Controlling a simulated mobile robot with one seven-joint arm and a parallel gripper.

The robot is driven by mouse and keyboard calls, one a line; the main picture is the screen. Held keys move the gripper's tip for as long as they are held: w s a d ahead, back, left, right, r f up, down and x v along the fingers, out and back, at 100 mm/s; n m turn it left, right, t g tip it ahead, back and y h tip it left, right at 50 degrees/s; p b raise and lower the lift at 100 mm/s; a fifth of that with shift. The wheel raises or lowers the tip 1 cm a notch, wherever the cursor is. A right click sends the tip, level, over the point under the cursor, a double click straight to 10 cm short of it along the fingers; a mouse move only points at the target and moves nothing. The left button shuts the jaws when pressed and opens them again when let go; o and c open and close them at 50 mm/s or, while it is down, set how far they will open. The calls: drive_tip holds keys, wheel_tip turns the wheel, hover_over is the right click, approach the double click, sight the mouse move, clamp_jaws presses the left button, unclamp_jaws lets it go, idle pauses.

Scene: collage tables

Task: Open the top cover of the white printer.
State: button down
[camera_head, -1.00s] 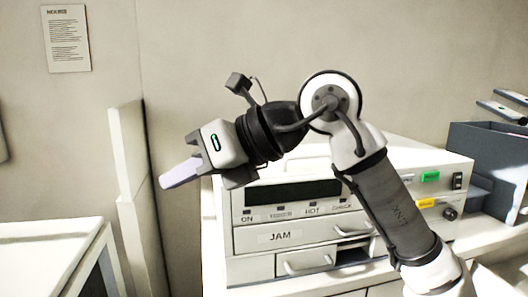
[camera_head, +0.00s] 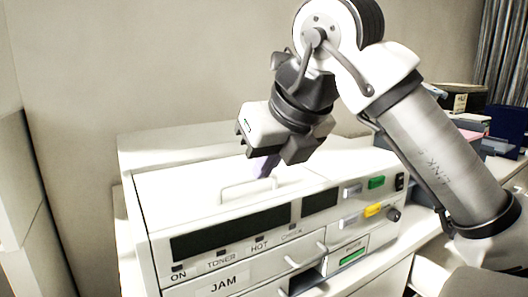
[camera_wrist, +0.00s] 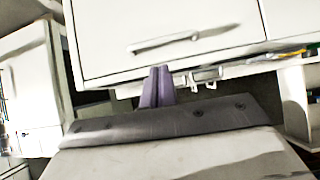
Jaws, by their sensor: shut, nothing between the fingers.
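The white printer (camera_head: 140,226) stands on a counter, with dark display windows and a "JAM" drawer on its front. Its top cover (camera_head: 178,187) lies flat and closed, with a raised bar handle (camera_head: 232,189) near the front. My gripper (camera_head: 262,172) is shut and empty, its purple fingers pointing down over the cover by the right end of the handle. Whether the tips touch the cover or handle I cannot tell. In the wrist view the shut fingers of my gripper (camera_wrist: 157,84) show against a white panel with a bar handle (camera_wrist: 165,42).
The front right of the printer has a green button (camera_head: 376,183), a yellow button (camera_head: 373,210) and a dark knob (camera_head: 393,214). A small drawer below stands partly open. Dark boxes (camera_head: 508,122) sit on the counter at the right. A wall is behind.

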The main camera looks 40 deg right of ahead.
sight(245, 197)
drive_tip(key=p+x, duration=0.1)
drive_tip(key=x, duration=0.5)
drive_tip(key=shift+w+f, duration=0.2)
drive_tip(key=shift+r, duration=0.1)
